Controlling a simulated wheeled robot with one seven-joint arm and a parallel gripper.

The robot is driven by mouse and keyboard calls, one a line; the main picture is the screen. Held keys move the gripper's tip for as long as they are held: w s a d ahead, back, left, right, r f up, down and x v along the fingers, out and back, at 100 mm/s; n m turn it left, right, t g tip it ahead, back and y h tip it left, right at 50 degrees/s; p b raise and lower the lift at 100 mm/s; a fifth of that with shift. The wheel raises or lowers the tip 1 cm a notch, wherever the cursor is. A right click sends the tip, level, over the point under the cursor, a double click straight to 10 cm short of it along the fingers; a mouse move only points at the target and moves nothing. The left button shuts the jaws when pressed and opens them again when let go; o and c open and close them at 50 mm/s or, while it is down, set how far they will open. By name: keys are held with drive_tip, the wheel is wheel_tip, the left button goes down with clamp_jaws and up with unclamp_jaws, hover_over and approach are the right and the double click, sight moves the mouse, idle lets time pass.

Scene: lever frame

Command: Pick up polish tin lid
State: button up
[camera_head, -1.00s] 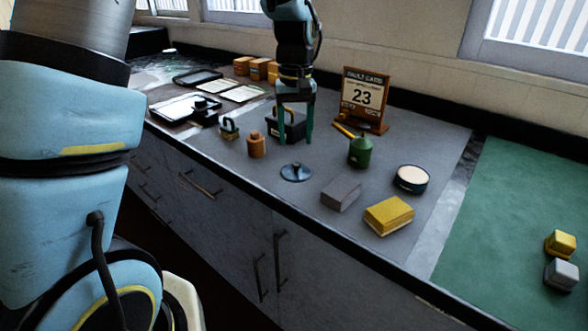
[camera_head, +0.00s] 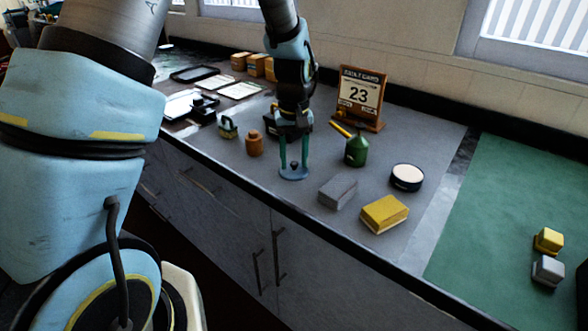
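The polish tin lid (camera_head: 295,175) is a dark blue disc with a small knob on top. It lies flat on the grey worktop near the front edge. My gripper (camera_head: 294,163) points down at it with its two green fingers apart, one on each side of the knob. The fingertips are at or just above the disc; I cannot tell whether they touch it. The open polish tin (camera_head: 407,178), dark with a cream top, stands to the right.
A grey block (camera_head: 338,191) and a yellow block (camera_head: 384,214) lie right of the lid. A green oil can (camera_head: 356,151) and a calendar stand (camera_head: 361,97) are behind. A brown bottle (camera_head: 254,144) stands to the left. A green mat (camera_head: 510,215) covers the right side.

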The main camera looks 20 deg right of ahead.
clamp_jaws()
drive_tip(key=shift+r, duration=0.1)
idle(0.4)
